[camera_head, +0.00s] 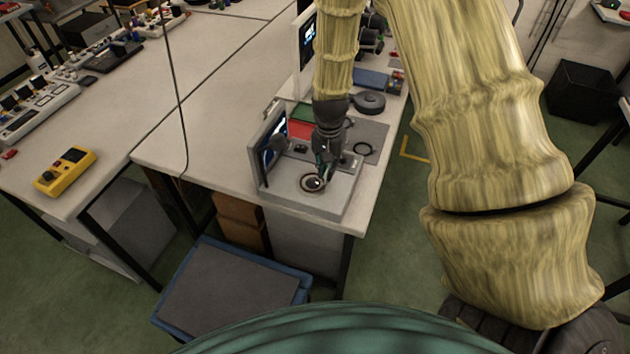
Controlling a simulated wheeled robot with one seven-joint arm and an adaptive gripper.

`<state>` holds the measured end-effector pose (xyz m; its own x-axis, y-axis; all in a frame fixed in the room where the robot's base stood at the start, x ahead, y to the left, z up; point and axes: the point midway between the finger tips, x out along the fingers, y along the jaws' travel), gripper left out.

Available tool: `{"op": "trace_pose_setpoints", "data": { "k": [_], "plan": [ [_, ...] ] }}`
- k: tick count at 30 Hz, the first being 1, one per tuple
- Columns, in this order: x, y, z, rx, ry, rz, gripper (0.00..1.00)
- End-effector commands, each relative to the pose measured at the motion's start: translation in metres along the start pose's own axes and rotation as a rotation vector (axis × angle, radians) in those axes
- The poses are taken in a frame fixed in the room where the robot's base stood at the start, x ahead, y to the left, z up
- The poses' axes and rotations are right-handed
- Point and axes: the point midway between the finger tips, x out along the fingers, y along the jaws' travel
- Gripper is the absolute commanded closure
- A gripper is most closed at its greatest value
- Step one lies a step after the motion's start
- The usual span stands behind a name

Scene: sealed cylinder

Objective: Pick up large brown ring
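A brownish ring (302,184) lies around a dark round centre with a pale part on the grey platform (334,206) at the front end of the workbench. A thinner black ring (363,148) lies flat on a grey surface behind and to the right of it. My gripper (321,177) reaches down from above with its fingertips at the upper right of the brownish ring. It is small and dark here, so I cannot tell whether its fingers are open, shut or touching the ring. Part of the ring's far side is hidden by the gripper.
A tilted screen (270,143) stands just left of the ring. Red (299,129) and green parts lie behind it, with a dark round disc (369,102) further back. A yellow meter (65,170) lies far left.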

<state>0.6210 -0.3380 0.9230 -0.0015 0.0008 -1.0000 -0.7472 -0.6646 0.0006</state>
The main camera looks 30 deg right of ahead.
Motion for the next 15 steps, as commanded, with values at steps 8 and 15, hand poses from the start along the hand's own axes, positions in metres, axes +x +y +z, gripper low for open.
{"op": "trace_pose_setpoints", "data": {
  "k": [8,15],
  "plan": [
    [0.023,-0.001,0.002,0.0,-0.001,0.001,0.88],
    [0.037,-0.002,0.002,-0.001,0.001,-0.001,0.88]
  ]
}}
